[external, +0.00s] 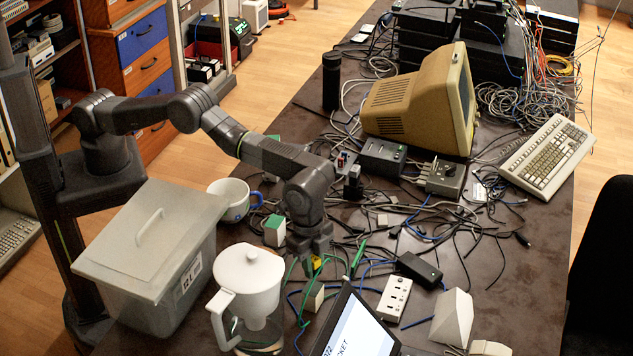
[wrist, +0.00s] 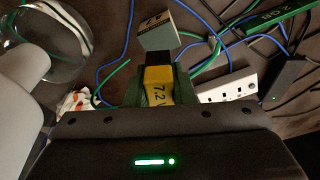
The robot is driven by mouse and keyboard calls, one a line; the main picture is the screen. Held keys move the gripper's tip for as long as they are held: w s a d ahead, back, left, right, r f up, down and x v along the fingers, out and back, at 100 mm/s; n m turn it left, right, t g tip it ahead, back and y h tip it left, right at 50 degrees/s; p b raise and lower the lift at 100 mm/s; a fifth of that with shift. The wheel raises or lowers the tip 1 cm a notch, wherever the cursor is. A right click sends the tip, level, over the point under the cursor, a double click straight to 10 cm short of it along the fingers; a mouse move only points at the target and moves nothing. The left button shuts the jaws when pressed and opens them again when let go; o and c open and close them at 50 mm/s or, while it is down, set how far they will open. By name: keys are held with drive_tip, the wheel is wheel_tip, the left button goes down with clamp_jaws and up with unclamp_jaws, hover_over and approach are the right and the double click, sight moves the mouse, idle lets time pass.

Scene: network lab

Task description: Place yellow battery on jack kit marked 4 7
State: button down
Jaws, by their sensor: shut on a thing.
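My gripper (external: 316,258) points down over the cable-strewn table and is shut on the yellow battery (external: 317,264). In the wrist view the battery (wrist: 158,88) sits between my two fingers (wrist: 159,84), with "7.2 V" printed on its yellow side and a dark end facing away. A small pale block (wrist: 162,37) with a marked top lies just beyond the battery in the wrist view; its mark is hard to read but looks like 47, so it seems to be the jack kit. It also shows in the external view (external: 314,298), below my gripper. I cannot tell the gap between them.
A white-lidded jug (external: 249,285) stands close left of my gripper, with a lidded grey bin (external: 140,268) beyond. A socket strip (external: 394,298) and tilted screen (external: 355,331) are to the right. A green-and-white box (external: 275,232) stands beside my wrist. Loose cables surround the block.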

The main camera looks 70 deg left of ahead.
sight(313, 288)
drive_tip(key=shift+f+p, duration=0.5)
drive_tip(key=shift+f, duration=2.05)
drive_tip(key=shift+f, duration=0.2)
drive_tip(key=c, duration=1.3)
unclamp_jaws()
drive_tip(key=shift+o, duration=0.2)
drive_tip(key=shift+r, duration=0.1)
drive_tip(key=r, duration=0.4)
drive_tip(key=a+r+b, duration=0.1)
drive_tip(key=r, duration=0.7)
drive_tip(key=shift+s+a+r+b, duration=0.1)
drive_tip(key=shift+s+a+b, duration=0.1)
drive_tip(key=shift+s+b, duration=0.15)
